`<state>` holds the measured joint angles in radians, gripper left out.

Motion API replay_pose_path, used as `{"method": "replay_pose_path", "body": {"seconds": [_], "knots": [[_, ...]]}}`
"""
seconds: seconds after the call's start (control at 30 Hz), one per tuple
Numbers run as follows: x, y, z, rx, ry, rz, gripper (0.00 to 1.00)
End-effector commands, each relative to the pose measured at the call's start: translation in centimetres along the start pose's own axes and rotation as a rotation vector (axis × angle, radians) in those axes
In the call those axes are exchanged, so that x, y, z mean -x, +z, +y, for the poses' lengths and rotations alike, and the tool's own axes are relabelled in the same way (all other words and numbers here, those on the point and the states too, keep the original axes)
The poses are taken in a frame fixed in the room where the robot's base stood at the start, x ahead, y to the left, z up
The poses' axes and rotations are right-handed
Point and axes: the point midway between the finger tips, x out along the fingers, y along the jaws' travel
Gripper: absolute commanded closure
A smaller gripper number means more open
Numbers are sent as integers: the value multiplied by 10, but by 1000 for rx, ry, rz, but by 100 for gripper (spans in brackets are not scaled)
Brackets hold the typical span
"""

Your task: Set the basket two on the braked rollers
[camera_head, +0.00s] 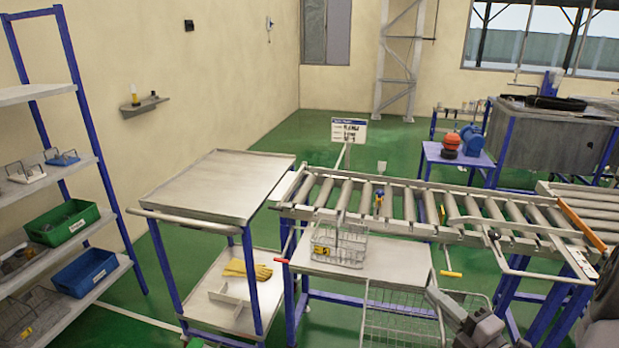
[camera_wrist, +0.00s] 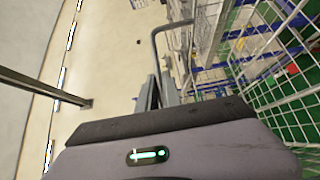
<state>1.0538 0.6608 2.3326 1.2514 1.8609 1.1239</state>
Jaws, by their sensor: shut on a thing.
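My gripper (camera_head: 440,300) is low at the right in the head view, in front of the roller table. In the wrist view its fingers (camera_wrist: 154,93) are closed at a bent wire handle (camera_wrist: 157,45). A large wire basket (camera_head: 385,325) hangs beside my gripper, below the rollers, partly hidden by my arm; wire mesh also fills the right of the wrist view (camera_wrist: 285,85). The roller conveyor (camera_head: 345,194) stands above and behind it, its rollers mostly bare. No basket number is readable.
A smaller wire basket (camera_head: 338,246) stands on the pale shelf (camera_head: 400,271) before the rollers. A trolley (camera_head: 215,185) with a bare top and yellow gloves (camera_head: 247,270) below is on the left. A rack (camera_head: 78,160) with green and blue bins stands far left.

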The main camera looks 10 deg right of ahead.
Motion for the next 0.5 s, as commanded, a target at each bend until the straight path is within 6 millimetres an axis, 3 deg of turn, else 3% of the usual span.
{"method": "replay_pose_path", "body": {"seconds": [0.27,0.5], "knots": [[-28,-37,-24,-9,18,59,100],[-60,-93,-59,-17,27,136,100]]}}
